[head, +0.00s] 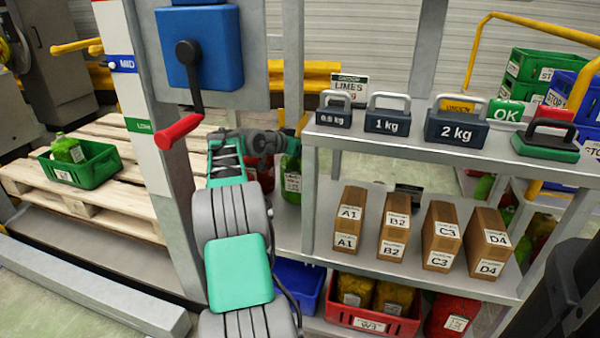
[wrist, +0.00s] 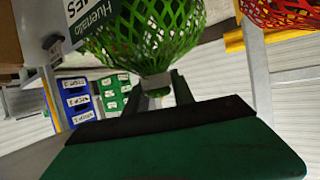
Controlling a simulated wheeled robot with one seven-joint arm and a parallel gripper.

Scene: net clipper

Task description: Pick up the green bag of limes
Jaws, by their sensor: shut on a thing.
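The green bag of limes (wrist: 150,35) is a green net bag at the top of the wrist view, with its gathered neck between my fingers. My gripper (wrist: 156,88) is shut on that neck, at a small pale clip. In the head view, the green bag (head: 291,183) hangs just below my gripper (head: 290,143), left of the metal shelf. Part of the bag is hidden by the gripper and shelf post. A white label with "LIMES" lettering (wrist: 75,22) shows beside the bag in the wrist view.
A red net bag (wrist: 282,12) is close by. The metal shelf (head: 400,150) holds weights and brown boxes (head: 397,235). A red-handled lever (head: 180,131) stands near my arm. A green crate (head: 98,165) with a green bag sits on the pallet (head: 120,205).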

